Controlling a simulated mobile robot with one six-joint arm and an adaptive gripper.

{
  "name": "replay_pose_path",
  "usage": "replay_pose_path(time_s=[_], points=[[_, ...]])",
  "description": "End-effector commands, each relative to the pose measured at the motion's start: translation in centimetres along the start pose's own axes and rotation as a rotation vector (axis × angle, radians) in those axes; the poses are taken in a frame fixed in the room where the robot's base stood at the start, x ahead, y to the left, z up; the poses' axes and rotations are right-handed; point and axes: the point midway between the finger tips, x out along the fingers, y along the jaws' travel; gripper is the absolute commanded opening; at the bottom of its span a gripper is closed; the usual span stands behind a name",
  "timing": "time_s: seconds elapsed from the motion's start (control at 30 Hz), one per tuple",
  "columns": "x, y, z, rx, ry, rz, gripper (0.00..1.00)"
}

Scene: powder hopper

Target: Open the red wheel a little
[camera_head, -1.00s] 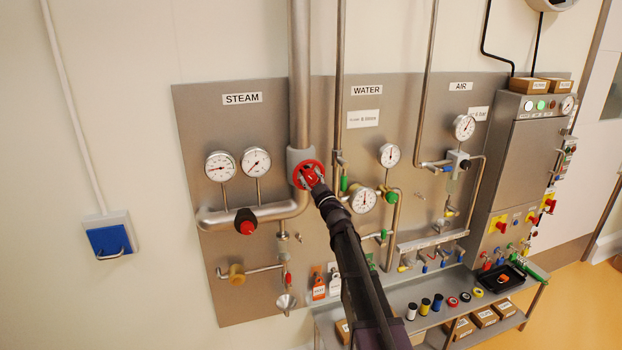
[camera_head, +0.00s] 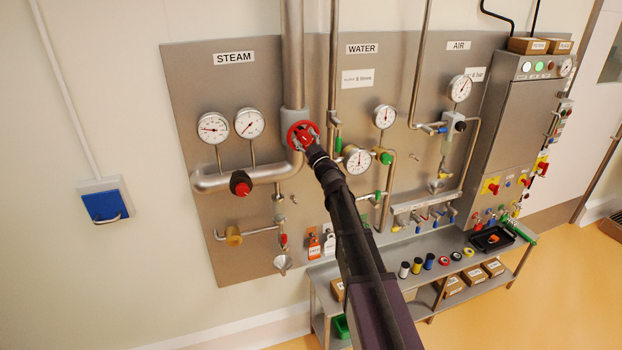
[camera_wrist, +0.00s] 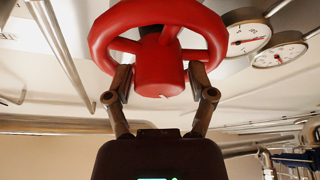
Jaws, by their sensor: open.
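The red wheel (camera_head: 302,136) is a round handwheel on the steam pipe, below the STEAM label's right side. In the wrist view the red wheel (camera_wrist: 112,25) fills the upper middle, with its spokes and thick red hub showing. My gripper (camera_head: 308,146) reaches up to the wheel from the lower right. In the wrist view my gripper (camera_wrist: 160,84) has its two fingers apart, one on each side of the hub. The fingertips lie close to the hub and below the rim. I cannot tell whether they touch it.
Two steam gauges (camera_head: 231,126) are left of the wheel. A black-and-red knob (camera_head: 240,183) sits on the pipe at lower left. A water gauge (camera_head: 357,160) is close on the right of my arm. A shelf (camera_head: 390,268) with spools and boxes stands below.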

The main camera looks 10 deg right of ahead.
Motion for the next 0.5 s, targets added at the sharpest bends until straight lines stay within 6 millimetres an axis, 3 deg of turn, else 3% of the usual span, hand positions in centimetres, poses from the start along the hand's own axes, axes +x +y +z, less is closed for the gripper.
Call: replay_pose_path(time_s=[0.5], points=[[-0.03,-0.09,-0.02,0.21,0.0,0.086,0.71]])
